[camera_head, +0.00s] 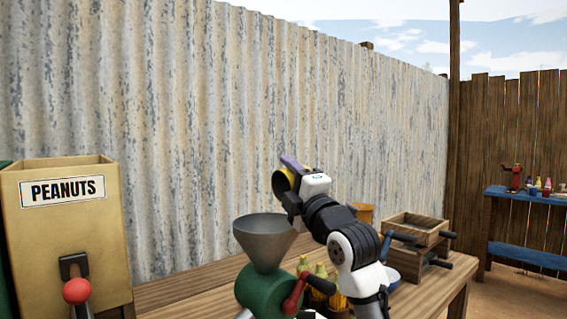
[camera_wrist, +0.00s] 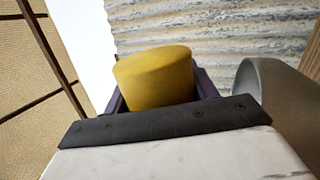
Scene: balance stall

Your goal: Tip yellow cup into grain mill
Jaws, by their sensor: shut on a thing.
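The grain mill (camera_head: 268,292) stands on the wooden table in the head view, with a green body, a red crank handle and a wide grey funnel (camera_head: 264,238) on top. My gripper (camera_head: 292,166) is raised above and slightly right of the funnel. It is shut on the yellow cup (camera_wrist: 155,78), which sits between its purple fingers in the wrist view. In the head view the cup (camera_head: 289,174) is small and partly hidden, and looks tilted. The grey funnel also shows at the right in the wrist view (camera_wrist: 270,100), apart from the cup. The cup's contents are not visible.
A peanuts dispenser (camera_head: 65,225) with a red-knobbed lever stands at the left. A corrugated metal wall (camera_head: 200,120) runs behind the table.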

